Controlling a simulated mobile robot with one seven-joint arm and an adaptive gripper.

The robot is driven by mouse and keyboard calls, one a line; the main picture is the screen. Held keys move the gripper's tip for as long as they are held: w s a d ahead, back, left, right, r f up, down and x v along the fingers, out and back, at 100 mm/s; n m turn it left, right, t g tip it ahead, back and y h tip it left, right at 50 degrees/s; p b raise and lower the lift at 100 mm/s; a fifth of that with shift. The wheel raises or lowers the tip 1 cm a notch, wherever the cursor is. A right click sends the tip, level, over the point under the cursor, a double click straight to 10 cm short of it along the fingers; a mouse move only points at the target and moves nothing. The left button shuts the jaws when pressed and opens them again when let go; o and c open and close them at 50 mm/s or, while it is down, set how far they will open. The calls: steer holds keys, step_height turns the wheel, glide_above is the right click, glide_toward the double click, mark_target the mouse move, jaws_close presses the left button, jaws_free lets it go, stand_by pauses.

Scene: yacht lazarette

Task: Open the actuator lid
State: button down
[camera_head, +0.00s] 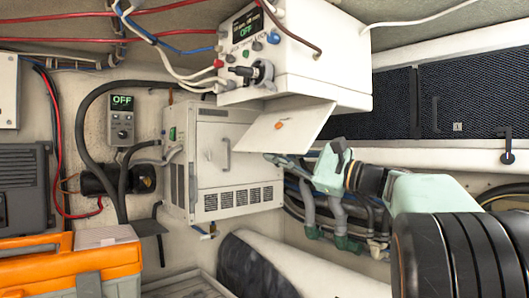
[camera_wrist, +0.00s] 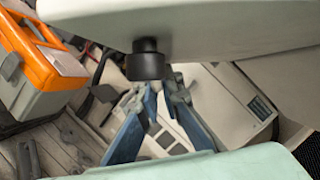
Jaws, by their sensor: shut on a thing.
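The lid, a white flap (camera_head: 282,128) with a small orange spot, slopes out between the white cabinet (camera_head: 205,165) and the control box (camera_head: 300,85). I take it as the actuator lid. My gripper (camera_head: 268,157) comes from the right, its blue-grey fingertips at the flap's lower edge. In the wrist view, my gripper (camera_wrist: 161,84) reaches toward a short black knob (camera_wrist: 146,61) below a pale slab (camera_wrist: 190,22), which looks like the lid. The fingertips are close together at the knob; their exact contact is partly hidden.
The cabinet has a handle and vents below the flap. An orange-topped toolbox (camera_head: 80,265) stands at lower left. Hoses (camera_head: 90,130) and cables run along the left wall. Pipes (camera_head: 345,225) lie below my arm. A dark mesh panel (camera_head: 460,95) is at right.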

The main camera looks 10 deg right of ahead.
steer(key=w+d+f+n+g+h+p, duration=0.1)
steer(key=w+d+n+g+p, duration=0.1)
steer(key=w+d+n+p, duration=0.2)
steer(key=shift+w+d+f+n+g+h+p, duration=0.25)
steer(key=shift+d+n+p, duration=0.6)
steer(key=shift+d+n, duration=1)
steer(key=shift+a, duration=0.1)
steer(key=c, duration=2.1)
jaws_free()
steer(key=v, duration=1.2)
steer(key=shift+r, duration=0.15)
